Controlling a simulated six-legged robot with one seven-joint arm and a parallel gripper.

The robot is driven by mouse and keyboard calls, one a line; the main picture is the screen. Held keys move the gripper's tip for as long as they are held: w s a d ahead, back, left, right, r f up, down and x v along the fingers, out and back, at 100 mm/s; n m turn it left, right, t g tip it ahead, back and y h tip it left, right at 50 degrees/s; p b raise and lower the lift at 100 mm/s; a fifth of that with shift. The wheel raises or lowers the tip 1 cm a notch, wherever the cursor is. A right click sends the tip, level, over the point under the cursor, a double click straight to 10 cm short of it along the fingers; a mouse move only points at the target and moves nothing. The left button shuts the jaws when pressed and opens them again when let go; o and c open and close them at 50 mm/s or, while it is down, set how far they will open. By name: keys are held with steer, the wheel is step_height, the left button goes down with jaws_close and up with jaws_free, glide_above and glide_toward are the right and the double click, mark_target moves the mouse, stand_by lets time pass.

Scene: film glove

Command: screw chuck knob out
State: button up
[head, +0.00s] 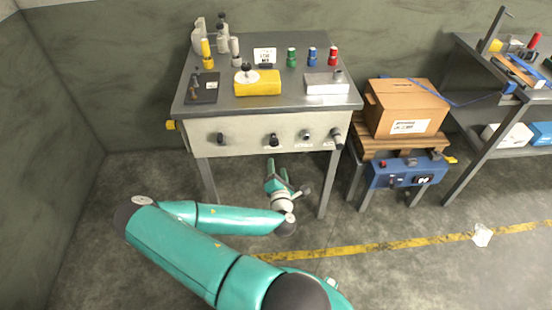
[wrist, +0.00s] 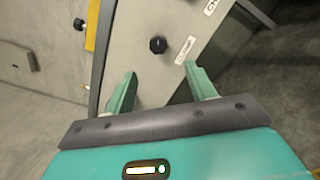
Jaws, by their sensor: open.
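The grey workbench's front panel (head: 240,150) carries several dark knobs in a row. The left knob (head: 220,138), a second knob (head: 273,140) near the middle, a third knob (head: 307,135) and a right-hand knob (head: 337,134) show in the head view.
The bench top holds a yellow block (head: 258,83), a pale block (head: 326,83), a dark plate (head: 202,88) and small coloured bottles. A cardboard box (head: 405,108) stands on a low stand at the right. A blue control box (head: 408,173) hangs below it.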

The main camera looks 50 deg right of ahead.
mark_target(274, 144)
steer(key=w+d+m, duration=0.3)
steer(key=m, duration=0.5)
steer(key=w+d+m, duration=0.3)
steer(key=d+m, duration=0.1)
steer(key=m, duration=0.4)
steer(key=w+d+m, duration=0.3)
steer(key=m, duration=0.5)
steer(key=shift+w+d+r+m, duration=0.15)
steer(key=shift+w+d+m, duration=0.25)
steer(key=c, duration=1)
